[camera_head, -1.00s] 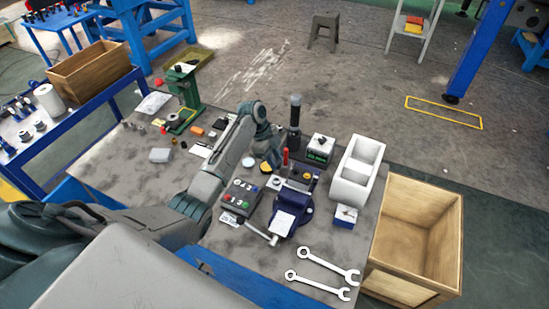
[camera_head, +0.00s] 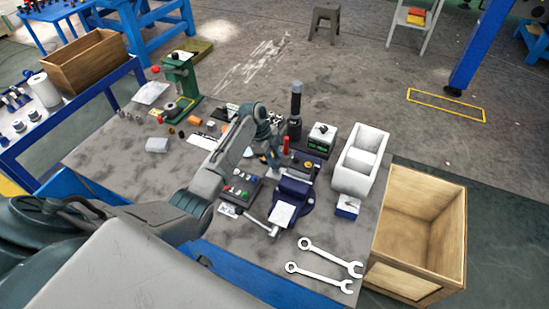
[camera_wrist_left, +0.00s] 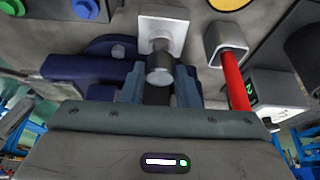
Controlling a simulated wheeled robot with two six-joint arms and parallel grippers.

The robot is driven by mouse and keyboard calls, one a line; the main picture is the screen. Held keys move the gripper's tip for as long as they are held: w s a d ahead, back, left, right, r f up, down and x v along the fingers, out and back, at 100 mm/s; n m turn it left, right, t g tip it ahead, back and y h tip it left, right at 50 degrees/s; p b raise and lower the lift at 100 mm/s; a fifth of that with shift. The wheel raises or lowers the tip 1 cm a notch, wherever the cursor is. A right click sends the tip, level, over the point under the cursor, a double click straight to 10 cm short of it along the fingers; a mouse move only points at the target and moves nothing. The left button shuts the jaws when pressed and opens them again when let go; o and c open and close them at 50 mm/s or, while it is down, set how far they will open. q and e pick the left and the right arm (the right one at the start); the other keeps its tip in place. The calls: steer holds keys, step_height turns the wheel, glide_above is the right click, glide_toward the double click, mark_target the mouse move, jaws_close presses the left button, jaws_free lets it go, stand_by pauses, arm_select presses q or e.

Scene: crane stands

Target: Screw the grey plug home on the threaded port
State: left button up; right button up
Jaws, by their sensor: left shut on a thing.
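My left gripper (camera_wrist_left: 158,88) is shut on the grey plug (camera_wrist_left: 159,70), which shows as a short grey cylinder between the two blue-grey fingers in the left wrist view. A pale square block (camera_wrist_left: 170,26) is just beyond the plug, with a round grey part at its near side that looks like the threaded port (camera_wrist_left: 160,46). The plug lines up with this part; I cannot tell whether they touch or how far the threads engage. In the head view the left gripper (camera_head: 272,158) is low over the bench, behind the blue vise (camera_head: 292,191). My right gripper is out of view.
A red-handled tool (camera_wrist_left: 235,82) stands in a holder close to the right of the gripper. A black bottle (camera_head: 295,108), a meter box (camera_head: 321,140) and a white bin (camera_head: 362,158) stand nearby. Two wrenches (camera_head: 325,265) lie at the front right.

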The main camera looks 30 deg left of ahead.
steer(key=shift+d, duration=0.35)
arm_select(q)
steer(key=shift+f+b, duration=0.35)
steer(key=shift+f, duration=0.15)
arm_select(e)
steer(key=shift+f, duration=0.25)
arm_select(q)
steer(key=shift+f, duration=0.35)
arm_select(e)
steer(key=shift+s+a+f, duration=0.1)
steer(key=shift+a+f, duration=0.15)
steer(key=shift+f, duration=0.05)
arm_select(q)
steer(key=o, duration=0.9)
steer(key=shift+o, duration=0.2)
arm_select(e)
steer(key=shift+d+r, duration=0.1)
arm_select(q)
steer(key=shift+p+v, duration=0.55)
steer(key=shift+v, duration=0.35)
steer(key=p+v, duration=0.2)
steer(key=v, duration=0.1)
steer(key=shift+r, duration=0.15)
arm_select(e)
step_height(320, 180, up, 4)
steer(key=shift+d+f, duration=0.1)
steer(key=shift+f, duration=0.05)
